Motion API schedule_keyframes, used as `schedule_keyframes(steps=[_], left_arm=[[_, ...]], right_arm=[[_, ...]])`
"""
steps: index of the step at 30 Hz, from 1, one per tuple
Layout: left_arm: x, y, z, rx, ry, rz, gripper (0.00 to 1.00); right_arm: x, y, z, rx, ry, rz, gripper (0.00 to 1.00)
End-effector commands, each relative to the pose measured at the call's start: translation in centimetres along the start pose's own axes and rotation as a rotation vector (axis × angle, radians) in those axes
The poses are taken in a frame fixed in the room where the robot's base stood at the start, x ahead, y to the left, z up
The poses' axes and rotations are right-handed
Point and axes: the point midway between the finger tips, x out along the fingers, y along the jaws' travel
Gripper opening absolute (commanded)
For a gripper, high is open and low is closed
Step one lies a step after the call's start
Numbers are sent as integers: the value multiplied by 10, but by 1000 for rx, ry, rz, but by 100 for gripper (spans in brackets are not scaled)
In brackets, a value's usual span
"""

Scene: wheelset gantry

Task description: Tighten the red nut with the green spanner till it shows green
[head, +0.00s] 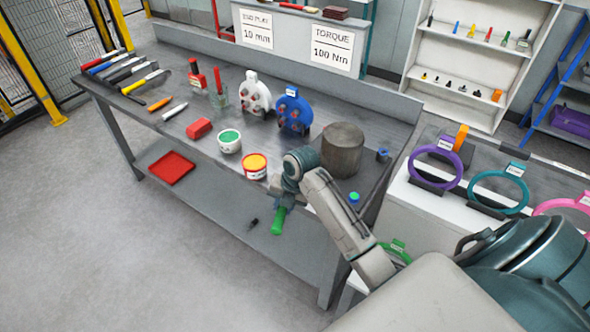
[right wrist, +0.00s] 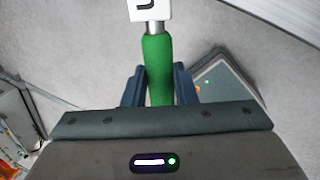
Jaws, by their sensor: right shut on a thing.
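My right gripper (right wrist: 158,86) is shut on the green handle of the spanner (right wrist: 157,55). In the right wrist view a metal shaft and a white tag with a dark mark continue beyond the handle; the spanner's far end is cut off. In the head view the green handle (head: 278,221) hangs below my right wrist, in front of the bench edge. Red nuts show on the blue housing (head: 293,110) and on the white housing (head: 254,94) on the bench; which one is to be tightened I cannot tell. The spanner is apart from both housings. My left gripper is out of view.
A red tray (head: 171,168) lies on the lower shelf. Coloured rings (head: 436,168) stand at right.

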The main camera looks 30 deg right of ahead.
Motion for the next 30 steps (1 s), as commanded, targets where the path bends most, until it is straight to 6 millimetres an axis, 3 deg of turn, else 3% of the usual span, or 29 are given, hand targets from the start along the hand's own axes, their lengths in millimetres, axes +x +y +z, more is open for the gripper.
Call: schedule_keyframes(steps=[17,30], left_arm=[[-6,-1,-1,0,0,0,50],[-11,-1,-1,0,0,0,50]], right_arm=[[-4,-9,1,-52,13,2,0],[-30,-2,2,-53,11,3,0]])
